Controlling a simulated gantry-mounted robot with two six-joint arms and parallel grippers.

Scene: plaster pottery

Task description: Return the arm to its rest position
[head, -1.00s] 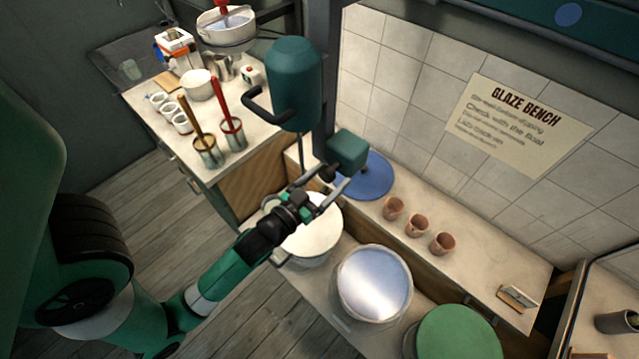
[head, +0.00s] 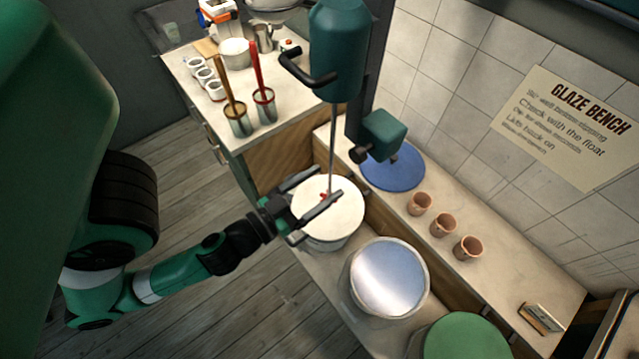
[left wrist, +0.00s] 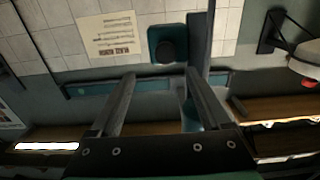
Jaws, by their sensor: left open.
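My left arm comes in from the left in the head view. Its gripper (head: 316,196) is open, with its two fingers spread above the white-filled bucket (head: 338,222). A thin shaft from the teal mixer (head: 336,50) reaches down between or behind the fingers, and a small red piece shows near it; I cannot tell if anything touches. In the left wrist view the open fingers (left wrist: 158,98) have no object held between them. The mixer's teal box (left wrist: 166,44) shows beyond them. My right gripper is in neither view.
A bucket with a shiny pale top (head: 390,278) and a green lid (head: 466,338) stand along the lower bench. Brushes in pots (head: 238,122) stand on the side counter.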

